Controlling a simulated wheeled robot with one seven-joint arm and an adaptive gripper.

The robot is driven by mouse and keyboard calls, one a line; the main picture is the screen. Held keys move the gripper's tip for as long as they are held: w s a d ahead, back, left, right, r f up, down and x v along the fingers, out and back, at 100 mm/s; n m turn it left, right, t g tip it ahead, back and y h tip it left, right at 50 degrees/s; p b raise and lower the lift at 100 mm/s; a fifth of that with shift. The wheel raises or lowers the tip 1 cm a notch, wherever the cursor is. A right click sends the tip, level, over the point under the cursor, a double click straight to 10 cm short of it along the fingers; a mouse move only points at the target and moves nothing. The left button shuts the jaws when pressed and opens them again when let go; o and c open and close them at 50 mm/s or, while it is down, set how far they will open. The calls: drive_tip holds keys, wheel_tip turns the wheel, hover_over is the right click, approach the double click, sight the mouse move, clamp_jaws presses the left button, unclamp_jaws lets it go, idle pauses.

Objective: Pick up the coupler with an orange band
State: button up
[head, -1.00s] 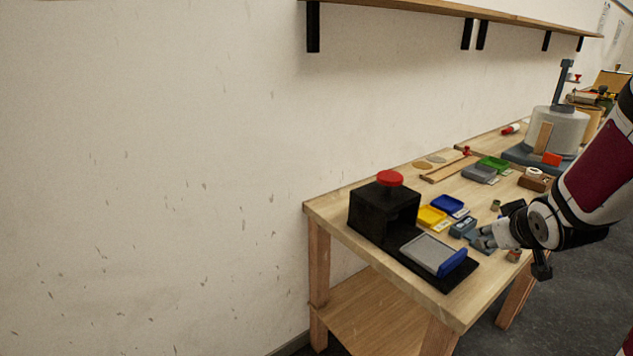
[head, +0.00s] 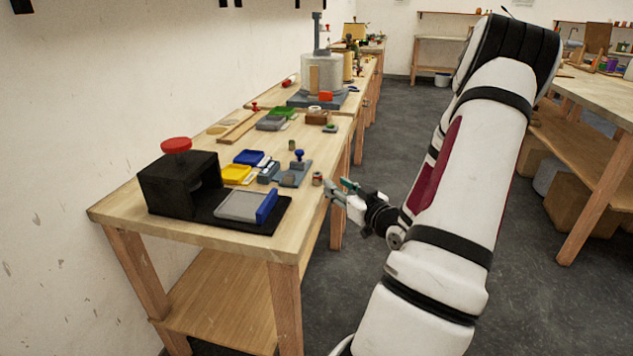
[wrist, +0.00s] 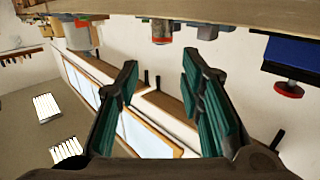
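A small grey coupler (head: 318,179) with a reddish-orange band stands upright near the right edge of the table. In the upside-down wrist view, a coupler with an orange-red part (wrist: 162,31) shows beyond the gap between the fingers. A second small coupler (head: 291,145) stands farther back; its band is too small to make out. My gripper (head: 338,186) is just right of the nearer coupler, at the table edge, pointing toward it. In the wrist view its green-padded fingers (wrist: 158,76) are apart with nothing between them.
A black press with a red button (head: 178,175) is at the near left.

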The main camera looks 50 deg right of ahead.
sight(317, 174)
drive_tip(key=x, duration=0.3)
drive_tip(key=b+x, duration=0.1)
drive_tip(key=x, duration=0.5)
drive_tip(key=shift+w+a+f+b, duration=0.1)
drive_tip(key=shift+w+f+b, duration=0.2)
drive_tip(key=shift+f, duration=0.1)
drive_tip(key=shift+w+d, duration=0.2)
drive_tip(key=shift+w, duration=0.2)
drive_tip(key=c, duration=0.8)
drive_tip(key=shift+r, duration=0.15)
clamp_jaws()
